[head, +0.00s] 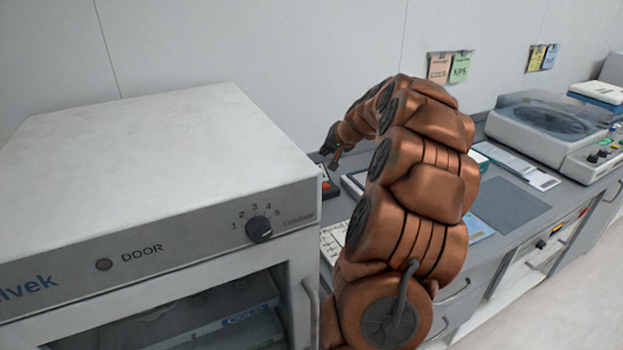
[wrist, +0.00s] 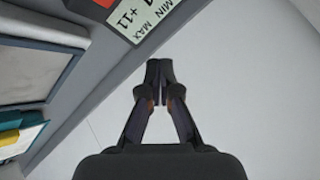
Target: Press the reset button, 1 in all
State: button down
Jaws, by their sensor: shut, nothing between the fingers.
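A small dark device (head: 330,191) with a red part and a light display stands on the counter, just beyond the white cabinet. In the wrist view its display panel (wrist: 134,17) reads "+11" and "MIN MAX", with a red patch at the top edge. I cannot tell whether the red part is the reset button; no label for it is readable. My gripper (head: 335,160) is just above the device in the head view. In the wrist view my gripper (wrist: 160,68) is shut and empty, its fingertips apart from the panel in the picture.
The white cabinet (head: 150,155) with a dial and a "DOOR" label fills the left. My arm hides part of the counter. A grey mat (head: 508,205) and a centrifuge-like machine (head: 548,128) are at the right. A wall stands behind, with notes (head: 450,68).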

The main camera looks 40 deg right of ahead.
aim_at(326, 186)
jog(key=shift+d, duration=0.2)
jog(key=shift+f, duration=0.15)
jog(key=shift+f+b, duration=2.15)
jog(key=shift+f, duration=2.1)
jog(key=shift+f, duration=0.15)
jog(key=shift+f+b, duration=0.3)
jog(key=shift+b, duration=0.15)
jog(key=shift+f+b, duration=0.4)
jog(key=shift+f, duration=0.1)
jog(key=shift+r, duration=0.1)
jog(key=shift+a+r+p, duration=0.1)
jog(key=shift+r+p, duration=0.3)
jog(key=shift+r, duration=0.45)
